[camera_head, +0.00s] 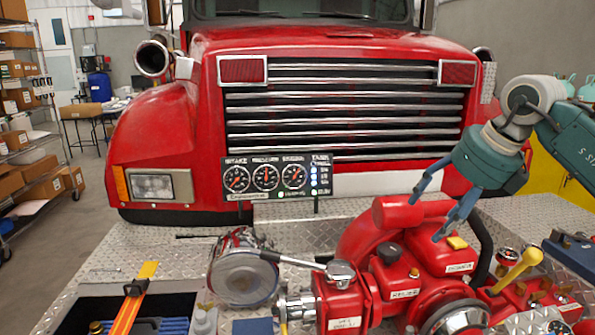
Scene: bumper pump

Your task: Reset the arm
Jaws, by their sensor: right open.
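My right arm comes in from the right edge, teal with light grey joints. Its gripper (425,220) points down and left above the red pump (357,247). The two fingers are spread apart, with nothing seen between them. My left gripper does not show.
A red fire truck (160,120) stands behind the diamond-plate bumper (130,250). A gauge panel (278,177) stands upright behind the pump. A silver cylinder (243,272), a lever (293,259) and a yellow-handled valve (517,268) are nearby. Shelves (30,130) stand left.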

